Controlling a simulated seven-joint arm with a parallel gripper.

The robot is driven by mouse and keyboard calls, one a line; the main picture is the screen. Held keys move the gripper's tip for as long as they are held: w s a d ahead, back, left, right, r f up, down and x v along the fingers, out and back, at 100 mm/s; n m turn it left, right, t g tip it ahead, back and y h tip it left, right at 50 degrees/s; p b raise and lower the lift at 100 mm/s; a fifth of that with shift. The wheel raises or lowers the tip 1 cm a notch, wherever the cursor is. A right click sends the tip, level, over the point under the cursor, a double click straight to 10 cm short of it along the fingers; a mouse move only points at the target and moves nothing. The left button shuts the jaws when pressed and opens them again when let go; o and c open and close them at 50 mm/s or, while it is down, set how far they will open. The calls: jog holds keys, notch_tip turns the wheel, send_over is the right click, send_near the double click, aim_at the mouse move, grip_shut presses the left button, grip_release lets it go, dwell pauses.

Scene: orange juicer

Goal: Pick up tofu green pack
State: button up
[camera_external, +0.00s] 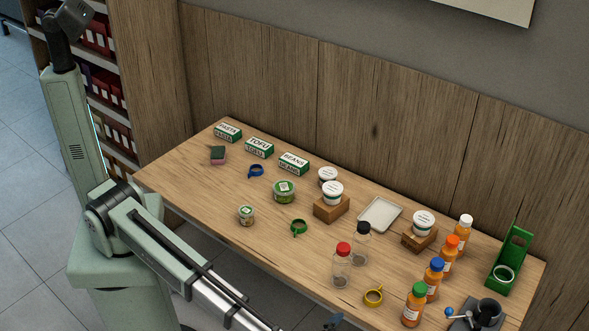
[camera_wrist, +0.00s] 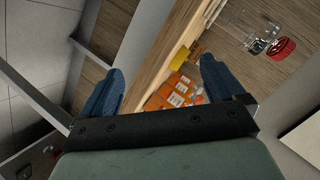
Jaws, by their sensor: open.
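The tofu green pack (camera_external: 259,148) is a small green and white box labelled TOFU. It lies near the table's back edge at the far left, between the PASTA box (camera_external: 228,132) and the BEANS box (camera_external: 293,163). In the external view my arm reaches along the table's front side and its end is mostly cut off at the bottom edge. In the wrist view my gripper (camera_wrist: 160,85) shows two blue fingers spread wide with nothing between them. It is far from the tofu pack, which is not in the wrist view.
A sponge (camera_external: 218,155) and a blue ring (camera_external: 256,171) lie in front of the packs. A green tub (camera_external: 284,192), a small jar (camera_external: 246,215) and a green ring (camera_external: 299,227) stand nearer.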

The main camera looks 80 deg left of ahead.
jog(key=w+d+r+t, duration=0.1)
jog(key=w+r, duration=0.2)
jog(key=r, duration=0.7)
jog(key=w+d+r, duration=0.1)
jog(key=w+r, duration=0.3)
jog(key=r, duration=0.7)
jog(key=w+a+f+n+g, duration=0.2)
jog(key=w+a+n+g, duration=0.3)
jog(key=a, duration=1.8)
jog(key=a+f+n+g, duration=0.3)
jog(key=a+n, duration=0.5)
jog(key=a, duration=1.6)
jog(key=n+g+h, duration=0.4)
jog(key=n+h, duration=0.3)
jog(key=n, duration=0.7)
send_near(260, 143)
jog(key=shift+x, duration=5.25)
